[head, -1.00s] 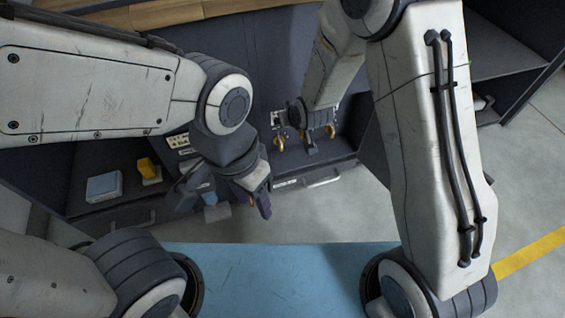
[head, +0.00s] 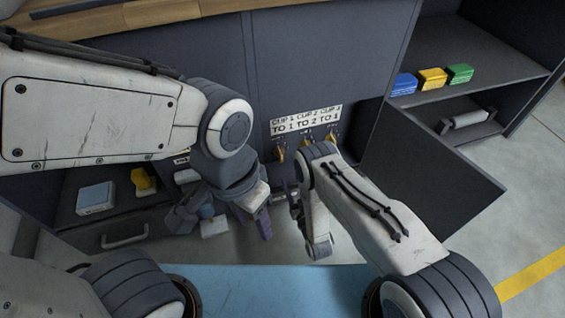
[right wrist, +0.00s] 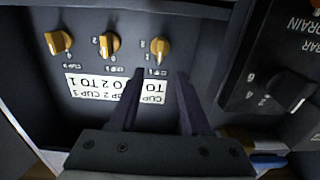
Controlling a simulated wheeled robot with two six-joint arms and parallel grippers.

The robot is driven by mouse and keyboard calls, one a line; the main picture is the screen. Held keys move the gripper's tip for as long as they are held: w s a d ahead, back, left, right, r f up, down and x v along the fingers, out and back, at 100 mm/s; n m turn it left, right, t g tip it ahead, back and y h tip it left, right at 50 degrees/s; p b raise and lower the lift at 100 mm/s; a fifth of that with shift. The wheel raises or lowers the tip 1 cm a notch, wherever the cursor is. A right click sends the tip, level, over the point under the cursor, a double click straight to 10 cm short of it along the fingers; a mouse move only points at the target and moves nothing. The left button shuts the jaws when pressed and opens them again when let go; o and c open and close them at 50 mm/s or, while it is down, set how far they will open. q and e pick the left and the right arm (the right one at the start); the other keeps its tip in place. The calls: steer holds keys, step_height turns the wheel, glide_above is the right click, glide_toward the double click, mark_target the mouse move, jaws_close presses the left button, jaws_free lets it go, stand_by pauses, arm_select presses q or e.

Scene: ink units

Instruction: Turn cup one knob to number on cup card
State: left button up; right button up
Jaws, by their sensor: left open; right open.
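The white card (head: 306,121) above the knobs in the head view reads CUP 1 TO 1, CUP 2 TO 2, CUP 3 TO 1. Yellow knobs sit in a row below it. In the right wrist view the panel shows upside down, with the cup one knob (right wrist: 159,50) on the right, then the cup two knob (right wrist: 110,44) and cup three knob (right wrist: 59,42). The cup one knob stands near vertical; its exact setting is unclear. My right gripper (right wrist: 160,75) is open, its fingertips just short of the cup one knob. My left gripper (head: 238,222) is open and empty, left of the panel.
A black dial (right wrist: 287,88) stands beside the knobs in the right wrist view. An open cabinet door (head: 445,190) is right of the panel. Blue, yellow and green boxes (head: 432,79) sit on the right shelf. A pale blue box (head: 95,198) sits on the left.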

mark_target(282, 159)
steer(key=b+x, duration=0.9)
steer(key=b, duration=0.4)
steer(key=shift+f, duration=0.15)
steer(key=shift+w+a+b, duration=0.15)
steer(key=shift+w+b, duration=0.25)
steer(key=shift+w, duration=0.2)
jaws_close()
